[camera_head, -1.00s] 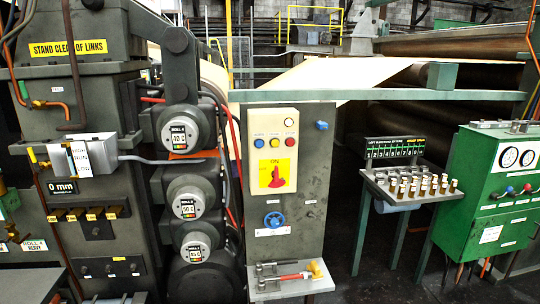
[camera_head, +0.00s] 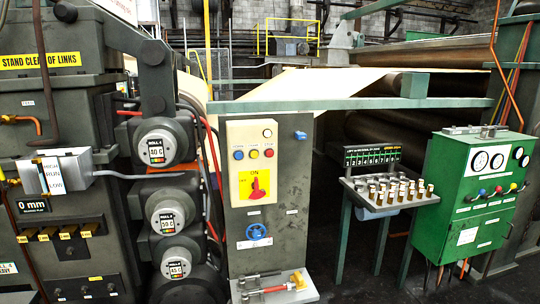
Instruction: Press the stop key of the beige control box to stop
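The beige control box (camera_head: 232,188) is fixed to the upper part of a dark grey upright panel (camera_head: 290,225), left of the picture's middle. Near its top is a pale round button. Below it is a row of blue, yellow and red buttons, the red button (camera_head: 268,153) on the right. Their labels are too small to read. Lower down, a red rotary switch (camera_head: 257,190) sits on a yellow plate marked ON. Neither of my grippers is in view.
Below the box are a blue handwheel (camera_head: 256,232) and a projecting shelf with red-handled tools (camera_head: 275,289). Machine rolls (camera_head: 158,148) stand to the left. A stand with several small bottles (camera_head: 390,190) and a green gauge cabinet (camera_head: 485,190) stand right, with dark floor between.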

